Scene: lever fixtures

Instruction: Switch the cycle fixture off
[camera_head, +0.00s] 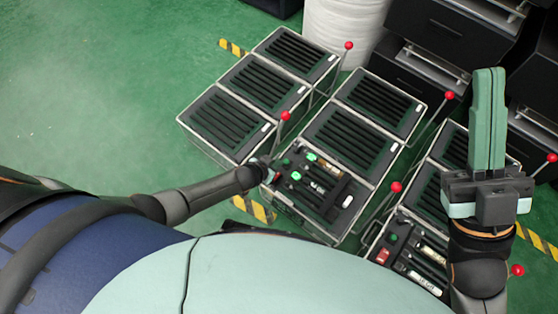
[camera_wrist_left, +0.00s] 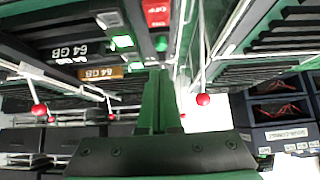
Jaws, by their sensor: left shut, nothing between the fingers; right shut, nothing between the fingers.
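The middle fixture (camera_head: 318,190) has an open front bay with green lights, dark modules and a small red part beside my left gripper. In the left wrist view a red switch block (camera_wrist_left: 157,12) with upside-down "OFF" lettering sits at the top, above a green button (camera_wrist_left: 161,44). My left gripper (camera_wrist_left: 160,72) is shut and empty, its fingertips just below that button in the picture; contact cannot be told. In the head view the left gripper (camera_head: 272,168) is at the bay's left edge, partly hidden. My right gripper (camera_head: 487,72) is shut, empty, raised at the right. No label reads "cycle".
Several slatted fixtures stand in rows. Red-knobbed levers rise near the left gripper (camera_head: 285,115) and further right (camera_head: 396,186). Another open bay has a red block (camera_head: 381,256). Dark drawers (camera_head: 435,30) and a white roll (camera_head: 335,30) stand behind. Green floor at left is clear.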

